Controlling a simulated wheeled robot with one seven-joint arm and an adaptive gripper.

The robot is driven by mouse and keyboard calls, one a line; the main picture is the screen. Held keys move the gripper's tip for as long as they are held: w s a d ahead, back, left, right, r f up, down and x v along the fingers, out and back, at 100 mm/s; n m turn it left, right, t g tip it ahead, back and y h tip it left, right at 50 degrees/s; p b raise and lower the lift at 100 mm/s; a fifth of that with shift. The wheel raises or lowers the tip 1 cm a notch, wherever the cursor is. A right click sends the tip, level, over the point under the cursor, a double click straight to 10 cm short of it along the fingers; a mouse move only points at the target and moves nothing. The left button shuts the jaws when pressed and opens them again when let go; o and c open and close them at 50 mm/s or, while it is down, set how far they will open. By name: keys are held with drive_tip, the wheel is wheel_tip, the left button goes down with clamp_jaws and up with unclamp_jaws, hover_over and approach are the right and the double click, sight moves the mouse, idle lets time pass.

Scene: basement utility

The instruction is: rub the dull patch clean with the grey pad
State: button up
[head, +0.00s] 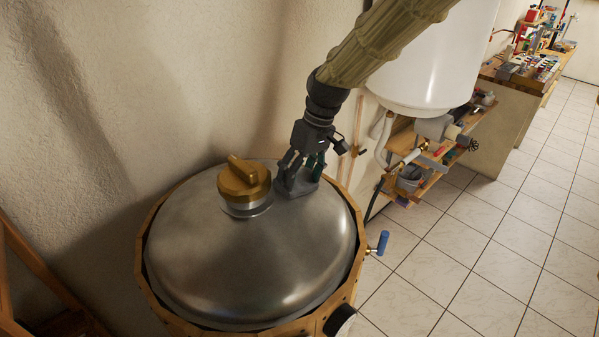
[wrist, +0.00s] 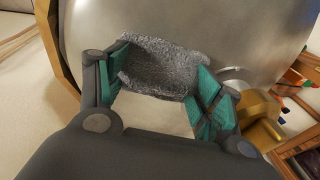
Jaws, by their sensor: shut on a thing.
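My gripper (wrist: 160,85) is shut on the grey pad (wrist: 160,65), a speckled, fuzzy block held between its green-lined fingers in the wrist view. In the head view my gripper (head: 301,172) is at the back right of the domed metal lid (head: 250,265), just right of the brass knob. The grey pad (head: 297,187) is low against the lid there; I cannot tell for sure whether it touches. The lid is brushed metal with soft shading. I cannot make out a clear dull patch; it may be under the pad or lost in the shading.
A brass knob (head: 243,180) stands up on the lid close to my gripper. A wooden rim (head: 146,272) surrounds the lid. A blue-handled tap (head: 382,243) sticks out at the right. A white tank (head: 425,60) and loaded shelves (head: 415,180) are behind. The wall is close at the back.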

drive_tip(key=shift+w+a+f, duration=0.1)
drive_tip(key=shift+w+a, duration=0.05)
drive_tip(key=shift+w, duration=0.45)
drive_tip(key=shift+w+a, duration=0.1)
drive_tip(key=shift+w, duration=0.45)
drive_tip(key=shift+s+d, duration=0.25)
drive_tip(key=shift+s, duration=0.95)
drive_tip(key=shift+w, duration=0.15)
drive_tip(key=shift+w+a, duration=0.25)
drive_tip(key=shift+w, duration=0.85)
drive_tip(key=shift+s+d, duration=0.1)
drive_tip(key=shift+s, duration=0.55)
drive_tip(key=shift+v, duration=3.5)
